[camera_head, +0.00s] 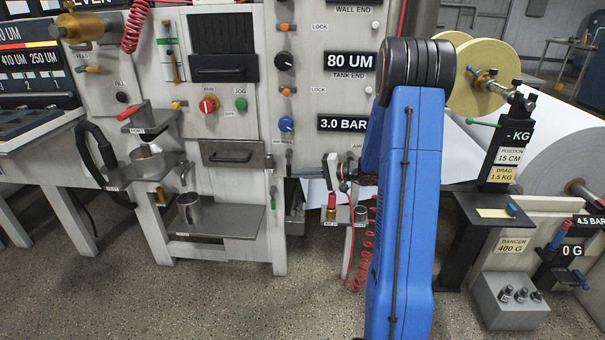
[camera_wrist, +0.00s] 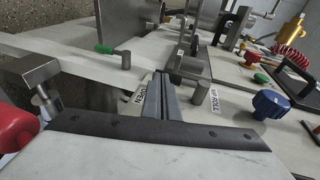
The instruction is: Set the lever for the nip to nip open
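My gripper (camera_wrist: 161,76) shows in the wrist view as two dark fingers side by side with no clear gap, pointing away over the pale panel. They appear shut, with nothing seen between them. Just right of the fingertips is a dark lever-like bar ending in a grey cylindrical knob (camera_wrist: 201,93). A label reading NIP ROLL (camera_wrist: 214,101) lies beside that knob. An upside-down label that seems to read OPEN (camera_wrist: 139,97) is left of the fingers and partly covered by them. Whether the fingers touch the bar is unclear.
A green-tipped handle (camera_wrist: 104,49) and a metal T-shaped piece (camera_wrist: 43,78) stand left of the fingers, with a red object (camera_wrist: 15,125) below. A blue knob (camera_wrist: 270,104) is at right. In the head view, a holder with a red-topped item (camera_head: 331,202) stands left of my arm.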

